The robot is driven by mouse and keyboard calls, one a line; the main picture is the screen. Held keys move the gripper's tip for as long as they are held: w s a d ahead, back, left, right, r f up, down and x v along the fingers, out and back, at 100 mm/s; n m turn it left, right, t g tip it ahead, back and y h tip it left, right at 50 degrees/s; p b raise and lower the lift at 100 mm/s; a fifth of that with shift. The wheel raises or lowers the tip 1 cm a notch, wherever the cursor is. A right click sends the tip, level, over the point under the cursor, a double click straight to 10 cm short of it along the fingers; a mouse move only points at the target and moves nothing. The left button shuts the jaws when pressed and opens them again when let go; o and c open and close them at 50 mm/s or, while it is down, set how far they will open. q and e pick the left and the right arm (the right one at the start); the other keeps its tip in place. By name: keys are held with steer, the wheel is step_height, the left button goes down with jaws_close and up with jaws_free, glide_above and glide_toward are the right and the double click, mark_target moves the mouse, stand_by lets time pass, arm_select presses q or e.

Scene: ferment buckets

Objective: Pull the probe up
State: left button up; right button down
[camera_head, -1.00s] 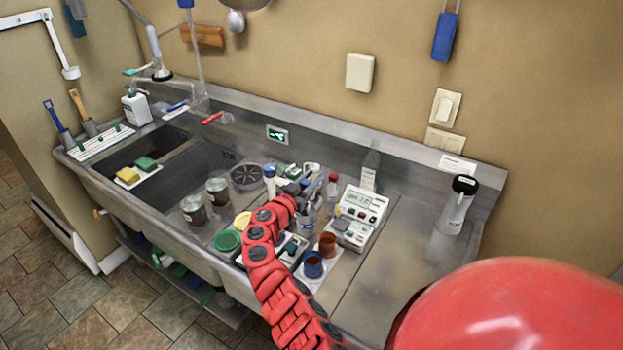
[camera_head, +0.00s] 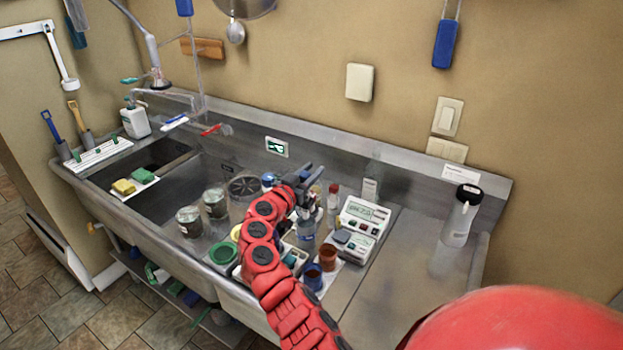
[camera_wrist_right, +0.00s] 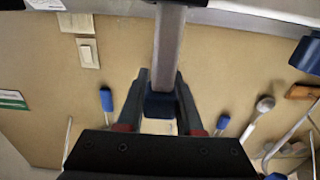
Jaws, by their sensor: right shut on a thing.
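My right gripper (camera_head: 310,174) is above the bench, over a clear bottle with a blue label (camera_head: 306,230). In the right wrist view the gripper (camera_wrist_right: 160,92) is shut on the probe (camera_wrist_right: 160,105), whose blue part shows between the fingers. The probe's lower end is too small to make out in the head view, so I cannot tell whether it is clear of the bottle. A white meter with a small display (camera_head: 360,222) stands right of the bottle. My left gripper is not in view.
A red-brown cup (camera_head: 327,257) and a blue cup (camera_head: 312,277) stand in front of the bottle. A red-capped vial (camera_head: 333,200) is close behind. The bench right of the meter is mostly clear.

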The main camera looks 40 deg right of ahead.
steer(key=shift+r, duration=0.35)
steer(key=c, duration=0.6)
jaws_free()
steer(key=shift+a, duration=0.1)
steer(key=shift+o, duration=0.2)
steer(key=shift+f, duration=0.1)
steer(key=shift+s+a+f+b, duration=0.1)
steer(key=shift+s+a+b, duration=0.1)
steer(key=shift+a+b, duration=0.2)
steer(key=b+v, duration=0.5)
steer(key=v, duration=1.1)
steer(key=shift+a+b, duration=0.25)
steer(key=shift+b, duration=0.1)
